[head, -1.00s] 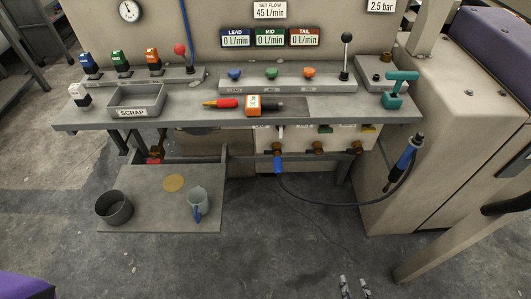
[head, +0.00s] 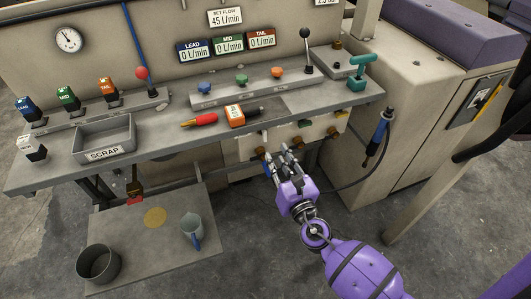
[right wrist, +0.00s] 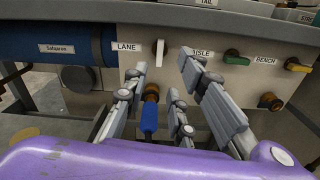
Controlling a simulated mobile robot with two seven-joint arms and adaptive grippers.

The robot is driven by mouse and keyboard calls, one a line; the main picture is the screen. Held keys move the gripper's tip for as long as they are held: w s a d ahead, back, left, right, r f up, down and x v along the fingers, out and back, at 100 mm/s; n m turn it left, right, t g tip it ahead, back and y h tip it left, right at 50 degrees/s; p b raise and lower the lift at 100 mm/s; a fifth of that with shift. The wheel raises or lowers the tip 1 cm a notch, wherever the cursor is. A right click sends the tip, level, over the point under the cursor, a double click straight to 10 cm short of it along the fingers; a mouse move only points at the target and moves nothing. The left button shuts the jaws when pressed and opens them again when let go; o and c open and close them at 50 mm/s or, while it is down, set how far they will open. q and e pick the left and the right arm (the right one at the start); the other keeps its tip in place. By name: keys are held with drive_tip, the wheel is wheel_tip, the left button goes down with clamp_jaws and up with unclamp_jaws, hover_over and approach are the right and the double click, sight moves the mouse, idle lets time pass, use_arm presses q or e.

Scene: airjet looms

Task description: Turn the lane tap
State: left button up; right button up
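The lane tap's white handle (right wrist: 160,52) points up and down on the front panel below the bench, just right of the LANE label (right wrist: 126,47). A brass outlet (right wrist: 151,92) with a blue hose connector (right wrist: 148,120) is below it. My right gripper (head: 281,155) is in front of this panel; in the right wrist view its fingers (right wrist: 166,75) are spread, with the white handle in the gap between them and beyond. It looks empty; contact with the handle does not show. My left gripper is not in view.
A green tap handle (right wrist: 236,58) and a yellow one (right wrist: 297,65) are to the right. The bench edge overhangs the panel. A blue roll marked Satguran (right wrist: 50,46) is at left. A low shelf (head: 130,225) with a pot (head: 98,263) and jug (head: 191,230) is left of my gripper.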

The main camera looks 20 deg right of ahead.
sight(266, 137)
drive_tip(key=shift+w+a, duration=0.15)
drive_tip(key=shift+w, duration=3.7)
clamp_jaws()
